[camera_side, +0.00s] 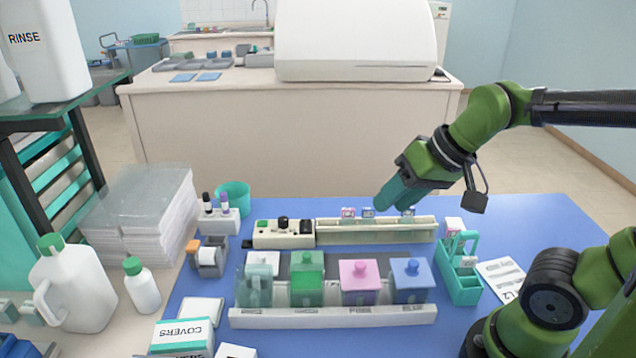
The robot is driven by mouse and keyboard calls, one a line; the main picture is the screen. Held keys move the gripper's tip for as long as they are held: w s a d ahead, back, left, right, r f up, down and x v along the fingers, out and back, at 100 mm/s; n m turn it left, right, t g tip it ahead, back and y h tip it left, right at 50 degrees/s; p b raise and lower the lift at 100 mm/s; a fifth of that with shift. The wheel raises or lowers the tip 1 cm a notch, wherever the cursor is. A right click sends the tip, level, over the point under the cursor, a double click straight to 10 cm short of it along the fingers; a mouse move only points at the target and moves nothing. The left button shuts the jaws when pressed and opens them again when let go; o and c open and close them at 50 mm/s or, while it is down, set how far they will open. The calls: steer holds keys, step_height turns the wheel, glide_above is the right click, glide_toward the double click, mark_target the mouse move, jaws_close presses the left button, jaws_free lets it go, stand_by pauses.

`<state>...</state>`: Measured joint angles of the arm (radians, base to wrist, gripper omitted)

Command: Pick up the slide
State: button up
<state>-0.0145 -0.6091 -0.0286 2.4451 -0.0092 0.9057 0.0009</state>
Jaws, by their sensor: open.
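Several small slides with coloured label ends stand in the long cream rack (375,231) at the back of the blue mat. A pink-labelled slide (348,212) is at the left, another slide (368,212) is just right of it, and a third slide (407,213) is further right. My gripper (382,203) reaches down from the upper right, tilted, with its green fingers above the rack close to these slides. It is open. I cannot tell from this angle whether the fingers touch a slide or are in front of or behind it.
In front of the rack, staining jars with green (307,262), pink (360,272) and blue (411,268) lids stand behind a white strip (333,316). A teal carrier (460,270) with a handle stands to the right. A timer-like box (284,234) adjoins the rack's left end.

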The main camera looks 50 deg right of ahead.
steer(key=w+d+m+g, duration=0.3)
steer(key=w+d+m, duration=0.15)
steer(key=w, duration=0.45)
steer(key=m+g+h, duration=0.2)
steer(key=m+g, duration=0.1)
steer(key=m, duration=1.5)
glide_above(348, 209)
step_height(348, 209, down, 17)
steer(key=shift+f, duration=0.2)
steer(key=shift+c, duration=0.4)
jaws_close()
